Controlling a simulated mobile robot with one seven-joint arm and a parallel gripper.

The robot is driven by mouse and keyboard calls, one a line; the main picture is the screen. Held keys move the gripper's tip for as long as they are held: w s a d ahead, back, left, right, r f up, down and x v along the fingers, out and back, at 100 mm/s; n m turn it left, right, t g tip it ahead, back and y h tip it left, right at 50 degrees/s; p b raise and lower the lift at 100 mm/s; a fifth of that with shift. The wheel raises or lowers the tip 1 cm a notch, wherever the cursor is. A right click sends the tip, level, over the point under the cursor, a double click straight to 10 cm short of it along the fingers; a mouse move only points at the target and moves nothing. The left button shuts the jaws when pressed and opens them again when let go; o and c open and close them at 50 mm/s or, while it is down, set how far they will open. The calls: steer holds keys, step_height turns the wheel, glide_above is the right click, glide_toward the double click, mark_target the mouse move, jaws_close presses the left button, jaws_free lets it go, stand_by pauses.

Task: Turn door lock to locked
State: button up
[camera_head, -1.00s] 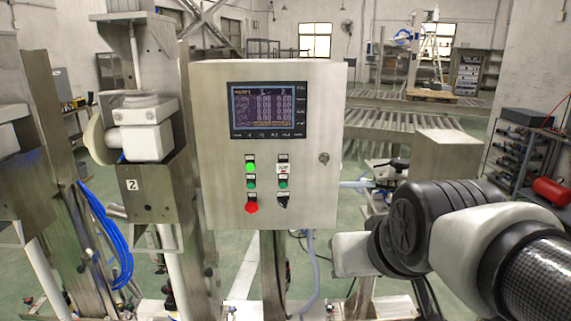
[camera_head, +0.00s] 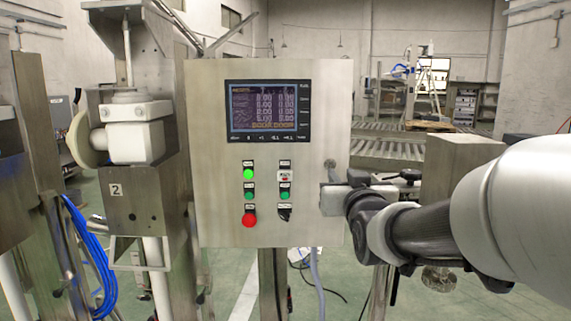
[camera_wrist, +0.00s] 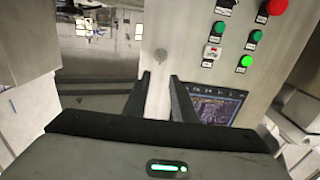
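The door lock (camera_wrist: 160,56) is a small round metal lock on the steel cabinet door (camera_head: 210,190). It shows in the wrist view, near the door's edge, but its slot is too small to read. My gripper (camera_wrist: 161,78) has its two dark fingers apart with nothing between them. The lock lies just beyond the fingertips and roughly midway between them in that picture. In the head view my gripper is in front of the door's right side, below and around the lock area, and the fingers are hard to make out there.
The door carries a display screen (camera_head: 268,111), a lit green button (camera_head: 248,174), a red button (camera_head: 249,220) and a black selector switch (camera_head: 284,213). A steel post with a white unit (camera_head: 135,140) stands left. A roller conveyor (camera_head: 385,148) lies behind.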

mark_target(332, 162)
steer(key=w, duration=1.1)
steer(key=shift+w+p, duration=0.1)
steer(key=shift+p, duration=0.25)
jaws_close()
